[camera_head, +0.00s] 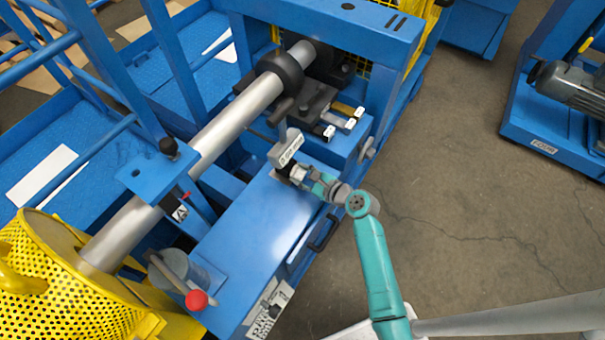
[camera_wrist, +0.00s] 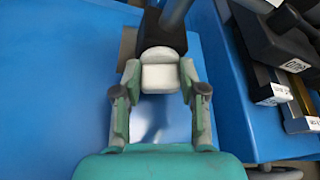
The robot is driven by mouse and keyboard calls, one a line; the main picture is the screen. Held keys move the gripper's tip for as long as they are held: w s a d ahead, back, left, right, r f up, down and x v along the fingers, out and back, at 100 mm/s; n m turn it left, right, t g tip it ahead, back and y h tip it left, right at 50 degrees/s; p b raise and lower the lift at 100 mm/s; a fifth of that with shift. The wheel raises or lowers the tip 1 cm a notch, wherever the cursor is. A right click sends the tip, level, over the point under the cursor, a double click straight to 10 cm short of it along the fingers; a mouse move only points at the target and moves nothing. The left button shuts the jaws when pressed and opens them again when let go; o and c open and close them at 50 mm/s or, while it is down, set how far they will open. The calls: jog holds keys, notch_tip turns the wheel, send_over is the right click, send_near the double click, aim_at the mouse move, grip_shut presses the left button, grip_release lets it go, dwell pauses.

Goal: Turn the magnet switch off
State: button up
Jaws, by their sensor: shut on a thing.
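My gripper (camera_head: 297,173) reaches from the right to a small dark block on the blue machine top. In the wrist view my gripper (camera_wrist: 160,74) has its two fingers on either side of a pale rounded piece, which looks like the magnet switch (camera_wrist: 160,79). The fingers are shut on it. The piece sits on the near face of the dark magnet block (camera_wrist: 160,38). In the head view the switch is hidden by the fingers.
Labelled dark blocks (camera_head: 329,131) lie to the right of the magnet, also seen in the wrist view (camera_wrist: 272,88). A long steel shaft (camera_head: 228,127) runs behind. A red-knobbed lever (camera_head: 196,300) stands at the lower left. The blue top (camera_head: 250,236) before the magnet is clear.

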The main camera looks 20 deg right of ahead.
jog(key=o, duration=1.1)
jog(key=shift+o, duration=0.2)
jog(key=shift+s, duration=0.1)
jog(key=v, duration=1.2)
